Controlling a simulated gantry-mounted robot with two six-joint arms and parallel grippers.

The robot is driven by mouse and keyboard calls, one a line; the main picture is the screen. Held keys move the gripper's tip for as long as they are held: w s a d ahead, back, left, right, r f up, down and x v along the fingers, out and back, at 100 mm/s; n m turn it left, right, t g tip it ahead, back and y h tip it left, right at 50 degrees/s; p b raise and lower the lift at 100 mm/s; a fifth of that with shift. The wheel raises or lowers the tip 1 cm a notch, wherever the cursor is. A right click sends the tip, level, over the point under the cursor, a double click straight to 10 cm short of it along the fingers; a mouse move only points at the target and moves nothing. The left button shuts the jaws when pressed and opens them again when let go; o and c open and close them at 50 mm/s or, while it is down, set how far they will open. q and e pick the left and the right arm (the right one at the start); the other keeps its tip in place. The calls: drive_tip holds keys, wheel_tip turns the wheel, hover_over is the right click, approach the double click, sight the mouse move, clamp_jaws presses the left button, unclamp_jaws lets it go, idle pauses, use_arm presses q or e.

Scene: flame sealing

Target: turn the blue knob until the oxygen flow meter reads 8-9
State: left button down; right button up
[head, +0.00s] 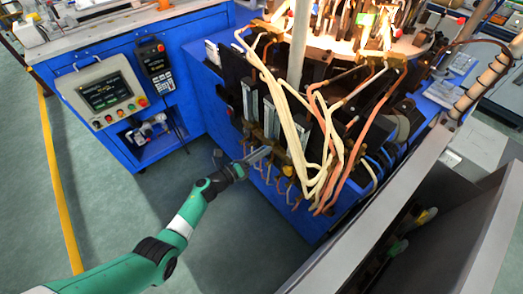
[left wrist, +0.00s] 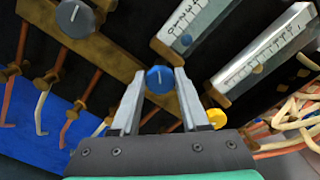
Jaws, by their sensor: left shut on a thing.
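The blue knob (left wrist: 160,79) sits between the fingertips of my left gripper (left wrist: 159,76) in the left wrist view, and the fingers are shut on it. In the head view my left gripper (head: 260,154) reaches the low front of the blue machine; the knob is hard to make out there. A flow meter (left wrist: 196,24) with a printed scale lies up and right of the blue knob, with a small blue float low in its tube. Its numbers are too small to read surely. My right gripper is not in view.
A grey knob (left wrist: 75,17) and a yellow knob (left wrist: 217,118) flank the blue one. Pale and orange hoses (head: 295,120) hang close right of my left gripper. A control panel (head: 104,92) stands at the left. The floor (head: 100,180) beside my left arm is clear.

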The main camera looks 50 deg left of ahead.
use_arm(q)
drive_tip(key=n+p, duration=0.2)
drive_tip(key=n, duration=0.8)
drive_tip(key=shift+f+n, duration=0.15)
drive_tip(key=shift+n, duration=0.25)
idle(0.4)
drive_tip(key=shift+c, duration=2.2)
unclamp_jaws()
drive_tip(key=s+a+p, duration=0.1)
drive_tip(key=s+p, duration=0.4)
drive_tip(key=s, duration=0.6)
drive_tip(key=shift+s, duration=0.3)
